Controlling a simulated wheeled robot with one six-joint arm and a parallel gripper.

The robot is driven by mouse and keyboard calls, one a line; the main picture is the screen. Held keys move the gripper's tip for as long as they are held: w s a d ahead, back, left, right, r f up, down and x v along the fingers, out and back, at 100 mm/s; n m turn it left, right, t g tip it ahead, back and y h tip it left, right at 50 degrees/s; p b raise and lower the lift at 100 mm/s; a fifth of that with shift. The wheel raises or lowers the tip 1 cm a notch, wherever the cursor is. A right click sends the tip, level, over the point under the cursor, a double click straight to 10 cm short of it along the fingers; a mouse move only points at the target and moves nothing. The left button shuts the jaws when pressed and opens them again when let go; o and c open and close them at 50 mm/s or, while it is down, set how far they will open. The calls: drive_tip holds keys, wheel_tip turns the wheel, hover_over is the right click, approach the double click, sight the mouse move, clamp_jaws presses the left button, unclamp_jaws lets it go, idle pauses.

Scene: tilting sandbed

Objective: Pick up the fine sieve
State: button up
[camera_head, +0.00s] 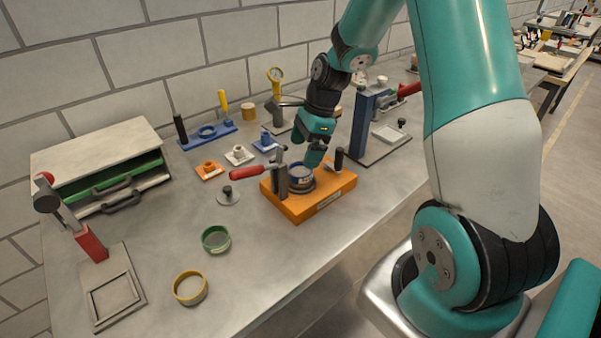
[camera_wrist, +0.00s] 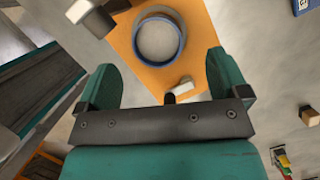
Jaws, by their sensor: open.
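A round sieve-like stack (camera_head: 301,180) with a blue band sits in the orange fixture (camera_head: 325,203). In the wrist view its blue-rimmed ring (camera_wrist: 181,52) lies just beyond my fingertips, with a pale inside. A green ring (camera_head: 216,239) and a yellow ring (camera_head: 190,288) lie apart on the bench. I cannot tell from the pictures which ring is the fine sieve. My gripper (camera_head: 315,152) is above and slightly behind the orange fixture. In the wrist view my gripper (camera_wrist: 161,80) is open, its two teal fingers wide apart with nothing between them.
A blue press (camera_head: 364,122) stands farther right. Small orange, white and blue blocks lie behind. The bench front is clear around the two loose rings.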

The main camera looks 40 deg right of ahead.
sight(300, 175)
drive_tip(key=shift+s+p+x, duration=0.15)
drive_tip(key=shift+p+x, duration=0.25)
drive_tip(key=shift+x, duration=1.15)
drive_tip(key=shift+s+p+x, duration=0.15)
drive_tip(key=shift+p+x, duration=0.25)
drive_tip(key=shift+x, duration=1.15)
drive_tip(key=shift+d, duration=0.15)
drive_tip(key=c, duration=1)
drive_tip(key=shift+o, duration=0.2)
